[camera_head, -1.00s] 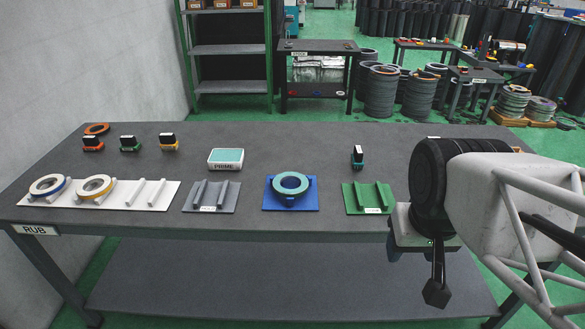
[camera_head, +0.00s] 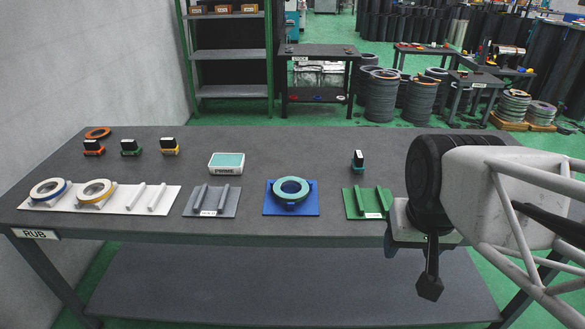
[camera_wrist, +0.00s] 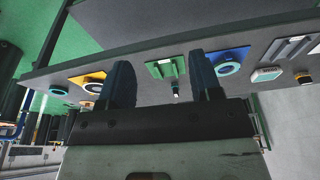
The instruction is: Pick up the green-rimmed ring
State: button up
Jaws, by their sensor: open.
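No ring with a clearly green rim can be made out. A teal ring (camera_head: 291,182) sits on a blue plate (camera_head: 270,208) at the table's middle; both also show in the wrist view. A blue-rimmed ring (camera_head: 48,188) and a yellow-rimmed ring (camera_head: 96,189) rest on a white rack at the left. In the wrist view, a ring (camera_wrist: 93,88) sits on a yellow plate (camera_wrist: 79,80), with another ring (camera_wrist: 57,91) beside it; their rim colours are unclear. My gripper (camera_wrist: 160,66) is open and empty, its fingers apart. In the head view it hangs by the table's front right edge.
A green cradle (camera_head: 355,204) and a grey cradle (camera_head: 230,202) stand empty. A white-and-teal box (camera_head: 227,163), several small stamp-like blocks and an orange ring (camera_head: 98,133) lie farther back. My arm hides the table's right part. The middle back is clear.

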jog(key=w+a+r+m, duration=0.25)
jog(key=w+m, duration=0.25)
jog(key=w, duration=0.8)
jog(key=m+g, duration=0.3)
jog(key=m, duration=1.3)
send_over(296, 179)
jog(key=f, duration=1.7)
jog(key=shift+s+d+f, duration=0.1)
jog(key=shift+s+d, duration=0.1)
jog(key=shift+s, duration=0.05)
jog(key=shift+w+a+f+m, duration=0.15)
jog(key=shift+w+f+m, duration=0.05)
jog(key=shift+m, duration=0.1)
jog(key=shift+f, duration=0.1)
jog(key=shift+f, duration=1.2)
jog(key=shift+f, duration=0.1)
